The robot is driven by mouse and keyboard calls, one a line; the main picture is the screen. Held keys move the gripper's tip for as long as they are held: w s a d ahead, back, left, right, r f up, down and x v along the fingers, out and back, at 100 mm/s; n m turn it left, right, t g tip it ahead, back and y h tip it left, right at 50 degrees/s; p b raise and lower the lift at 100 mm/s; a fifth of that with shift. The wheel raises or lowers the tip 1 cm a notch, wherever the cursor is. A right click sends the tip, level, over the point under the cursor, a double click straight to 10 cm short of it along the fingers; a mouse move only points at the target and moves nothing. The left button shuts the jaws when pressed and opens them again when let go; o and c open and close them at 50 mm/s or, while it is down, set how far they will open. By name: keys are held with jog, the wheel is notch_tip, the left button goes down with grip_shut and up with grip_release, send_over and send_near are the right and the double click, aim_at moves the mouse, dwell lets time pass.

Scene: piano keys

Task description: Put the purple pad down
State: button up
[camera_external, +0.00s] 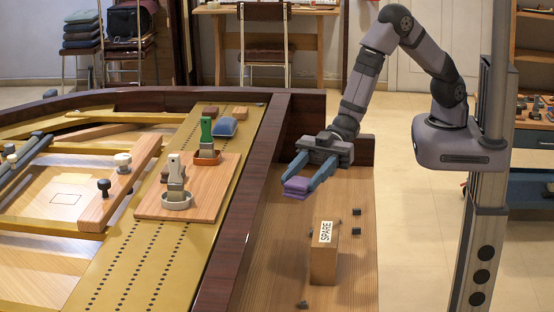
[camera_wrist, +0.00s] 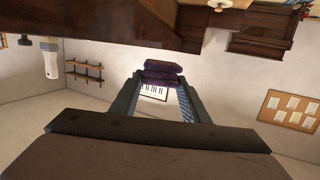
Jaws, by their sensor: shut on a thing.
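The purple pad (camera_external: 297,187) is a small, soft-looking block held between the blue fingertips of my gripper (camera_external: 304,180). In the external view it is above the wooden shelf (camera_external: 345,270), to the right of the dark rim; I cannot tell its exact height. In the wrist view, the pad (camera_wrist: 162,72) sits at the far end of my gripper's fingers (camera_wrist: 160,88), dark purple and layered. My gripper is shut on it.
A wooden block labelled SPARE (camera_external: 324,262) stands on the shelf, with several small dark pieces around it. On the left, a wooden board (camera_external: 150,207) holds white and green-handled tools. A blue pad (camera_external: 222,127) lies behind them. The dark rim (camera_external: 245,200) rises beside the shelf.

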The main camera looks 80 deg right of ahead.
jog(key=s+d+f+g, duration=0.1)
jog(key=s+d+f, duration=0.1)
jog(key=d, duration=0.4)
jog(key=s+d+f+n+b, duration=0.1)
jog(key=s+d+f, duration=0.2)
jog(key=d+f, duration=0.2)
jog(key=s+d+f+g, duration=0.1)
jog(key=s+d+f, duration=0.2)
jog(key=d, duration=0.4)
jog(key=shift+s+d+f+n+g+y+b, duration=0.15)
jog(key=shift+d+f+n+g+y+b, duration=0.15)
jog(key=shift+f+n+y, duration=0.15)
jog(key=w+d+f+m+t+h+b, duration=0.1)
jog(key=d+m+t+h, duration=0.15)
jog(key=d, duration=0.45)
jog(key=w+d+f+m+t+h, duration=0.1)
jog(key=d+f+m+t, duration=0.15)
jog(key=d, duration=0.45)
jog(key=w+d+f+m+t+h+b, duration=0.15)
jog(key=d+t, duration=0.25)
jog(key=d, duration=0.4)
jog(key=m+t+h, duration=0.3)
jog(key=m+h, duration=0.2)
send_over(330, 200)
jog(key=shift+a+f+b, duration=0.15)
jog(key=shift+f+b, duration=0.15)
jog(key=shift+f, duration=4.85)
jog(key=shift+f, duration=0.15)
jog(key=o, duration=1)
